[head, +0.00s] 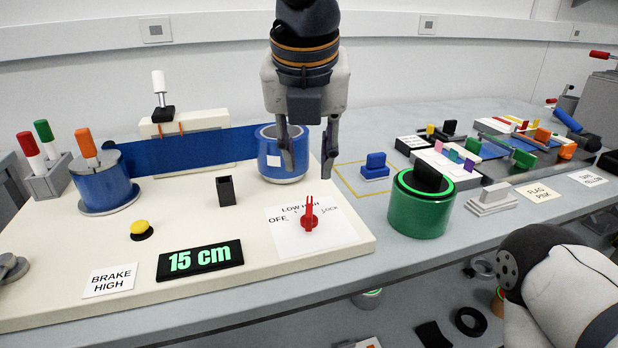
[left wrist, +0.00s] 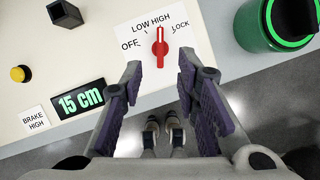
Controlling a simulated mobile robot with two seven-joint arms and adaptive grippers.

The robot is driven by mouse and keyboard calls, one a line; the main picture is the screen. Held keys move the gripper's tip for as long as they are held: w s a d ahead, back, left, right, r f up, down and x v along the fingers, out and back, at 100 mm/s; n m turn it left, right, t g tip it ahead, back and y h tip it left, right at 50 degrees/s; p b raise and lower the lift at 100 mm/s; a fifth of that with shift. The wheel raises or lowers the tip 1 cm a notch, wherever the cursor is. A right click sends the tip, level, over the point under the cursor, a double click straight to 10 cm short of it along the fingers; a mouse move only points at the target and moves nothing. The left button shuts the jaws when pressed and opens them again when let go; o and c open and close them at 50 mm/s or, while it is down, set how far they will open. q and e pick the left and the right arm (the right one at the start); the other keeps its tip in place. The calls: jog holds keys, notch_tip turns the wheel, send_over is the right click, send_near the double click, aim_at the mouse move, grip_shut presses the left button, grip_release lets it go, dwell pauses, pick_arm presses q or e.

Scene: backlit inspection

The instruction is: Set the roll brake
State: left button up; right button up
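The red brake knob (head: 308,216) sits on a white dial plate (head: 285,236) marked OFF, LOW, HIGH and LOCK. In the left wrist view the knob (left wrist: 160,48) points up, close to the HIGH mark. A card (head: 110,280) reads BRAKE HIGH. The display (head: 200,260) reads 15 cm. My left gripper (head: 308,168) points down with its fingers apart and nothing between them. In the left wrist view its fingers (left wrist: 165,88) are spread just below the knob, apart from it. My right gripper is not in view.
Blue web (head: 190,152) runs between two blue rolls, left roll (head: 104,186) and right roll (head: 282,160). A yellow button (head: 140,228) and a black open-topped box (head: 226,190) stand on the cream board. A green cylinder (head: 418,212) stands to its right.

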aim_at(309, 208)
pick_arm(q)
jog(key=x, duration=0.3)
jog(key=s+b+x, duration=0.1)
jog(key=x, duration=0.7)
jog(key=shift+s+f, duration=0.15)
jog(key=shift+f, duration=0.05)
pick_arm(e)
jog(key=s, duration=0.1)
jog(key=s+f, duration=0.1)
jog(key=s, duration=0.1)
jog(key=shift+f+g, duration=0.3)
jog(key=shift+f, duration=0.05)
pick_arm(q)
jog(key=shift+c, duration=0.3)
grip_shut()
